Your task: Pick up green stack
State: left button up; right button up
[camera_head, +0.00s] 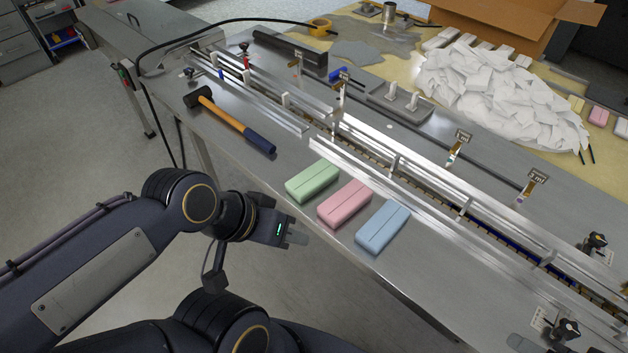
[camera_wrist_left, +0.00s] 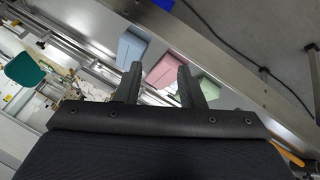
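The green stack (camera_head: 313,181) lies on the steel table near its front edge, the leftmost of three wrapped blocks. It also shows in the left wrist view (camera_wrist_left: 209,89), partly hidden behind a finger. My left gripper (camera_head: 297,236) is in front of the table edge, apart from the green stack and empty. In the left wrist view its two fingers (camera_wrist_left: 157,84) stand apart with a gap between them. My right gripper is not seen.
A pink stack (camera_head: 344,204) and a blue stack (camera_head: 382,228) lie to the right of the green one. A hammer (camera_head: 230,119) lies at the back left. Conveyor rails (camera_head: 400,190) run behind the stacks.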

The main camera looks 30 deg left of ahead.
aim_at(304, 186)
jog(key=j+z, duration=0.3)
jog(key=k+j+z, duration=0.15)
jog(key=j+z, duration=0.15)
jog(key=j, duration=0.2)
jog(key=k+j+z, duration=0.1)
jog(key=j+z, duration=0.2)
